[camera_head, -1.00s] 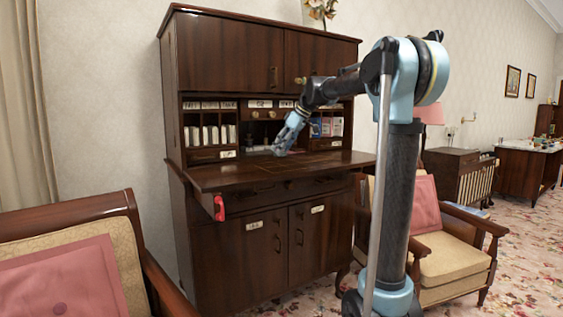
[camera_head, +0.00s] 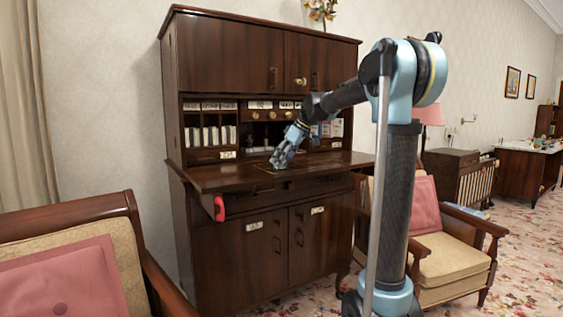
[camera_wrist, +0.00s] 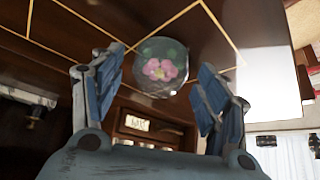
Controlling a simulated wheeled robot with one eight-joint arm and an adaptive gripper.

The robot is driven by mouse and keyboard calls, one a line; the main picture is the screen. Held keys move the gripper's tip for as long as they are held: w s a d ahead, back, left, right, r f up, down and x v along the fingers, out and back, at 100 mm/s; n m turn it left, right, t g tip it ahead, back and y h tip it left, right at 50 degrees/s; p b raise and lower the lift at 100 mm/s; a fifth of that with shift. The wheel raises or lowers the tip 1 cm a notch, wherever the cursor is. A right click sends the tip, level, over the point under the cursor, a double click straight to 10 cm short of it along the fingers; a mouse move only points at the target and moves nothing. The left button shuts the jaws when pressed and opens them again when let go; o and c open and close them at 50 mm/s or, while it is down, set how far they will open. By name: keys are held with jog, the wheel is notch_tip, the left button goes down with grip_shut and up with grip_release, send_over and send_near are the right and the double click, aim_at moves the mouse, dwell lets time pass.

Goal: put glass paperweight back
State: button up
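The glass paperweight (camera_wrist: 160,67) is a clear round disc with a pink flower and green leaves inside. In the wrist view it rests on the dark wooden desk surface with thin gold lines, between and just beyond my fingertips. My gripper (camera_wrist: 158,70) is open, with a visible gap between each finger and the glass. In the head view my gripper (camera_head: 280,162) is low over the fold-down writing surface (camera_head: 225,178) of the secretary desk. The paperweight cannot be made out there.
The desk's pigeonholes (camera_head: 210,135) hold labelled compartments and papers behind my gripper. Cupboard doors (camera_head: 275,240) are closed below. An armchair with a pink cushion (camera_head: 65,280) stands at front left, another armchair (camera_head: 450,255) at right. A vase with flowers (camera_head: 322,12) stands on top.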

jog(key=v, duration=1.2)
jog(key=s+d+f+m+h, duration=0.2)
jog(key=s+d+f+m, duration=0.2)
jog(key=s+f, duration=0.8)
jog(key=s+d+f+m+h, duration=0.2)
jog(key=s+d+f+m, duration=0.2)
jog(key=s+f, duration=0.9)
jog(key=s+d+f+m+h, duration=0.2)
jog(key=s+d+f+m, duration=0.3)
jog(key=s+d+f, duration=0.4)
jog(key=s+f, duration=0.4)
jog(key=f, duration=0.1)
jog(key=shift+s+f, duration=0.15)
jog(key=shift+s, duration=0.05)
jog(key=shift+d, duration=0.15)
